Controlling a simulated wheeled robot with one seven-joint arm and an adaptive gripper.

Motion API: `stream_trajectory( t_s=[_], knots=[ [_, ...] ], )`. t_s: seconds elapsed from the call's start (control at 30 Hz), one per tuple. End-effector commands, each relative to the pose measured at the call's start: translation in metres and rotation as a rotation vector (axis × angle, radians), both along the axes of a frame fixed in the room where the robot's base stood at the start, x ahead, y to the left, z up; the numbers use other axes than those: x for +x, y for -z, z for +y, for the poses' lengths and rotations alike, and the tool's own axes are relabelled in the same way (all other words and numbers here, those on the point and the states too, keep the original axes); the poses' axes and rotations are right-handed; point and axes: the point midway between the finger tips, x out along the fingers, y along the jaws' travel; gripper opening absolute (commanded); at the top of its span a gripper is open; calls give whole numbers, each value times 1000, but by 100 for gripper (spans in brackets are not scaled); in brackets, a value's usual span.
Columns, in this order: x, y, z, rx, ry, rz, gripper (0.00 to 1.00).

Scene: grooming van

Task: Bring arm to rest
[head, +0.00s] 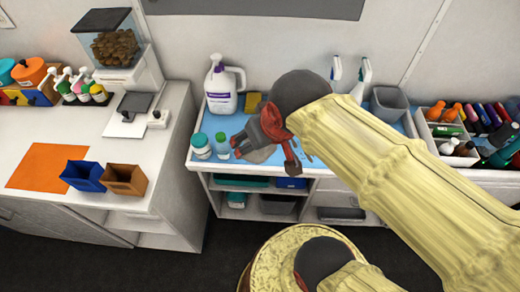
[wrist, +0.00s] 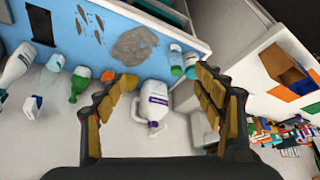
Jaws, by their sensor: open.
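My arm comes in from the lower right in the head view and bends over the blue-topped counter (head: 222,122). My gripper (head: 243,141) is above that counter and partly hidden by its own links. In the wrist view the two fingers of my gripper (wrist: 166,82) are spread wide with nothing held between them. A white jug with a purple label (wrist: 155,100) shows beyond the gap. It stands at the back of the counter in the head view (head: 222,88).
Two small bottles (head: 211,147) stand at the counter's left front. Spray bottles and a grey bin (head: 390,102) stand behind my arm. A bottle caddy (head: 440,130) is at right. The left counter holds blue and brown boxes (head: 104,178) and an orange mat (head: 50,167).

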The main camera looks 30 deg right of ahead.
Motion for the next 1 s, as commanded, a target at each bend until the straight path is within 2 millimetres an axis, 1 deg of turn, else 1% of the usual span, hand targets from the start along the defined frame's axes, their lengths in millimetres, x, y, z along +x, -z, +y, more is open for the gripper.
stream_trajectory(
  t_s=[0.03, 0.1, 0.2, 1.0],
  knots=[
    [-11, 0, 5, 4, -25, -5, 69],
    [-21, 1, 10, 7, -49, -5, 69],
    [-29, 2, 13, 9, -68, -4, 69],
    [-29, 2, 13, 9, -70, -4, 69]
  ],
)
